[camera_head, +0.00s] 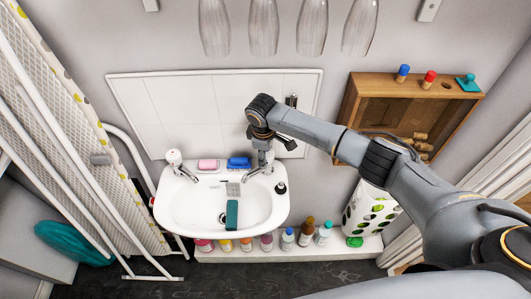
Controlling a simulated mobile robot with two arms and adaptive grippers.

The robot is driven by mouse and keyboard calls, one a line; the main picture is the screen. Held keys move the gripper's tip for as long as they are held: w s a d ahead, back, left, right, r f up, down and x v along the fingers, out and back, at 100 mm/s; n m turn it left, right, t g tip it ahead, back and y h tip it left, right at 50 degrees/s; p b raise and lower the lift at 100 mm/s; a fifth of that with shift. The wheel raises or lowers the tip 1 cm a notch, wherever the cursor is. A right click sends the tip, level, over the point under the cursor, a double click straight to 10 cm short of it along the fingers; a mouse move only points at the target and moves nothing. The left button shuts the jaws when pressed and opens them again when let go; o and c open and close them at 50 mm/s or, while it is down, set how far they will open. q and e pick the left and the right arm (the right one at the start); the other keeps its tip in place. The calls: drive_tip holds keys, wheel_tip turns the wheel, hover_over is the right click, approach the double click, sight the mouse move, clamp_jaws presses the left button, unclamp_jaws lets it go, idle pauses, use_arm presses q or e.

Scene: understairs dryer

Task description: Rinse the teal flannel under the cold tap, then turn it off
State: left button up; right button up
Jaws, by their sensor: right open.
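The teal flannel (232,214) lies as a narrow folded strip in the bowl of the white sink (169,214), right of the middle. My right gripper (262,153) points down at the right-hand tap (257,172), at the back right of the sink. The gripper is open; it hides the top of this tap, and I cannot tell whether it touches it. The left-hand tap (174,158) has a white top with a reddish mark. I cannot make out whether water runs. My left gripper is not in view.
Pink soap (208,165) and a blue brush-like item (239,163) sit between the taps. Several bottles (287,239) stand on a ledge below the sink. A wooden crate (362,82) is on the right wall. A drying rack (130,185) stands at left.

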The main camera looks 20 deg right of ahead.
wheel_tip(320, 180, up, 12)
drive_tip(key=s+a, duration=0.1)
drive_tip(key=shift+s, duration=0.3)
drive_tip(key=shift+f, duration=0.1)
idle(0.3)
